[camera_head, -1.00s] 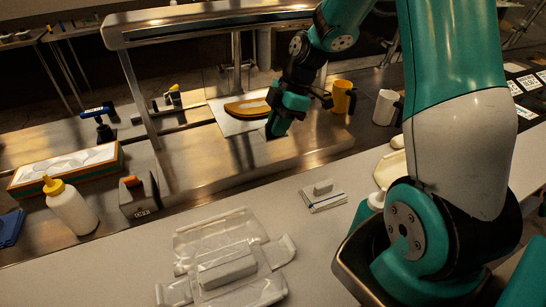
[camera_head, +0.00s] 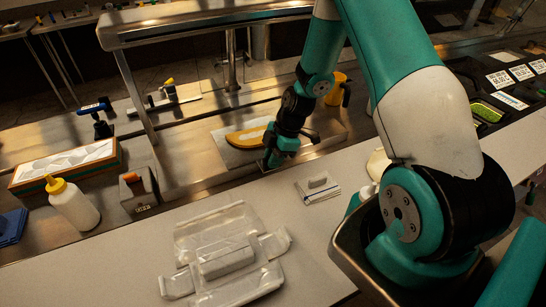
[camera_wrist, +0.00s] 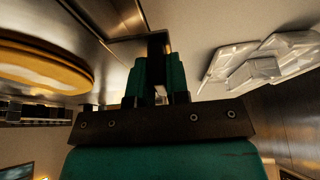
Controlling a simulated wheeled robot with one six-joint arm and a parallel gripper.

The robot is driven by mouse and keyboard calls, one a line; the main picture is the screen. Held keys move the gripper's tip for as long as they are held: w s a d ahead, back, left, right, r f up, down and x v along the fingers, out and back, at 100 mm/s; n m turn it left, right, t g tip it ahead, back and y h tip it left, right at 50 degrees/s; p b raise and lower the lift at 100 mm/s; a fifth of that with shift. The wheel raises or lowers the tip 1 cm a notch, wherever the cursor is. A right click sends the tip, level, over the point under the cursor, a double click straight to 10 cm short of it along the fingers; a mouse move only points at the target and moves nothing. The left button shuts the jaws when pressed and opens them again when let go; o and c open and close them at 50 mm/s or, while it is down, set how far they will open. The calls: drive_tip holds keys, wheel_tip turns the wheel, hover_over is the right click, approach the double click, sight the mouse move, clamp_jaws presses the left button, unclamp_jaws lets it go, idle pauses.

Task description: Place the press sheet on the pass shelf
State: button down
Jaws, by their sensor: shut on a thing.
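My gripper (camera_head: 271,160) is above the seam between the steel station and the white counter. In the wrist view its teal fingers (camera_wrist: 157,80) are close together on a narrow dark piece (camera_wrist: 157,47) that juts out past them. I cannot tell whether this piece is the press sheet. A small flat white pad with a block on top (camera_head: 318,187) lies on the counter, right of the gripper. A clear, wrinkled sheet-like thing with a pale block (camera_head: 228,262) lies nearer. A raised steel shelf (camera_head: 200,30), perhaps the pass shelf, spans the back on posts.
A yellow-rimmed round thing (camera_head: 245,138) lies on a flat plate behind my gripper. A yellow mug (camera_head: 336,90) stands to its right. A squeeze bottle (camera_head: 74,206), tissue box (camera_head: 65,168) and small dark box (camera_head: 138,192) stand left.

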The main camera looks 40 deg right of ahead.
drive_tip(key=c, duration=1.1)
unclamp_jaws()
drive_tip(key=w+b+v, duration=0.1)
drive_tip(key=b+v, duration=0.3)
drive_tip(key=v, duration=0.7)
drive_tip(key=s+a+r+m, duration=0.2)
drive_tip(key=s+a+r, duration=0.25)
drive_tip(key=a, duration=0.35)
drive_tip(key=s+a+r+m, duration=0.2)
drive_tip(key=s+a+r, duration=0.2)
drive_tip(key=a+r, duration=0.3)
drive_tip(key=s+a+r+m, duration=0.1)
drive_tip(key=s+a+m, duration=0.1)
drive_tip(key=s+a, duration=0.2)
drive_tip(key=s+a+r+m+g, duration=0.1)
drive_tip(key=s+a, duration=0.3)
drive_tip(key=s, duration=0.4)
drive_tip(key=shift+s+a+r+m, duration=0.25)
drive_tip(key=shift+s+r+m, duration=0.15)
drive_tip(key=shift+m, duration=0.5)
